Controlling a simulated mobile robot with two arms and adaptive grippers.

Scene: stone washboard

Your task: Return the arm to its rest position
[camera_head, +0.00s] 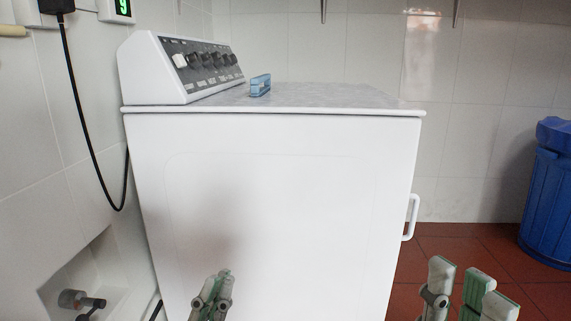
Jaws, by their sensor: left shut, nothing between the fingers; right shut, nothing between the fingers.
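My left gripper (215,285) shows at the bottom of the head view, in front of the white front panel of the appliance. Its fingers are together, with nothing between them. My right gripper (467,286) is at the bottom right, over the red tiled floor and right of the appliance. It is shut and holds nothing. Its lower part is cut off by the picture's edge. Most of both arms is out of view.
A white appliance (290,210) with a knob panel (205,66) fills the middle. A small blue object (260,85) lies on its top. A handle (411,217) sticks out at its right. A blue bin (548,200) stands at right. A black cable (85,120) hangs at left.

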